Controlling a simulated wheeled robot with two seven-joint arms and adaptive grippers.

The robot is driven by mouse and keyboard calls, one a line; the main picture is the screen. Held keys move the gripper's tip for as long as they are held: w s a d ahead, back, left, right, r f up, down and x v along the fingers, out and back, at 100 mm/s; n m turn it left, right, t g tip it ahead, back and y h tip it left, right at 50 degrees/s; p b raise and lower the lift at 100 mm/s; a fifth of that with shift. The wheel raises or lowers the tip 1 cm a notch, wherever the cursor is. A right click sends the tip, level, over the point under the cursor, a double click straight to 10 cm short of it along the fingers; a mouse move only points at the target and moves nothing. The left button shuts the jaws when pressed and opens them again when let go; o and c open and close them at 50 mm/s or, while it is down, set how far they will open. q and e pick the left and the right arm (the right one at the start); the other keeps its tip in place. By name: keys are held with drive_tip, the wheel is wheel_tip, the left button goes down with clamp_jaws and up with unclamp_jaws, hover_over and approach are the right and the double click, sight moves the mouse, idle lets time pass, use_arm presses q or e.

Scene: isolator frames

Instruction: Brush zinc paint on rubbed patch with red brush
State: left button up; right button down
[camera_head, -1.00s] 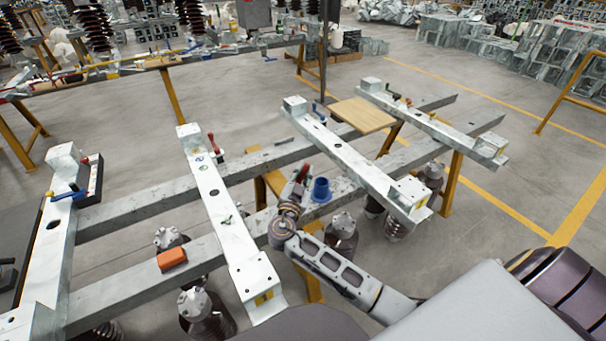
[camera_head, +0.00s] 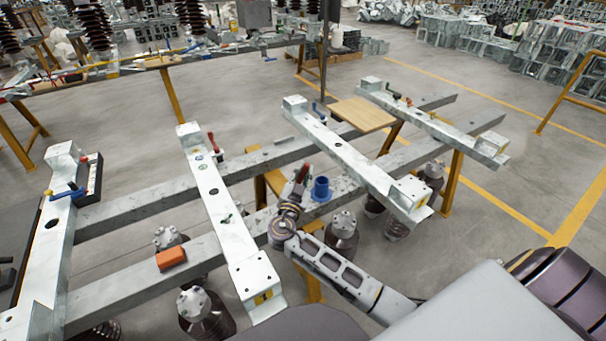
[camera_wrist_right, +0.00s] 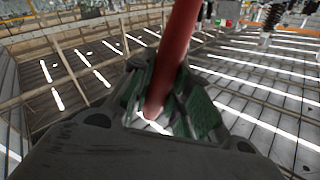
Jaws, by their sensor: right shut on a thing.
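The red brush shows as a red handle (camera_head: 303,171) standing up from my right gripper (camera_head: 295,189). In the right wrist view the red handle (camera_wrist_right: 178,50) sits between the green-padded fingers (camera_wrist_right: 168,105), which are shut on it. Its bristles cannot be made out. The gripper is just left of a blue cup (camera_head: 321,189), which stands on the grey beam; its contents cannot be seen. I cannot make out a rubbed patch for sure. My left gripper is not in view.
An orange block (camera_head: 171,258) lies on the near beam to the left. Pale metal crosspieces (camera_head: 215,190) (camera_head: 345,160) span the beams on both sides of the gripper. A wooden board (camera_head: 362,114) lies further back. Brown insulators (camera_head: 343,235) hang below.

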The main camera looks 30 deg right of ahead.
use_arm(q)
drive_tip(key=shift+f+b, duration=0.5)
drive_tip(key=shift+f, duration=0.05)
use_arm(e)
drive_tip(key=shift+f, duration=0.4)
idle(0.9)
drive_tip(key=shift+r, duration=0.2)
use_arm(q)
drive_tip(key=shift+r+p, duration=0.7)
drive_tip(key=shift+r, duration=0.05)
use_arm(e)
drive_tip(key=shift+r, duration=3.35)
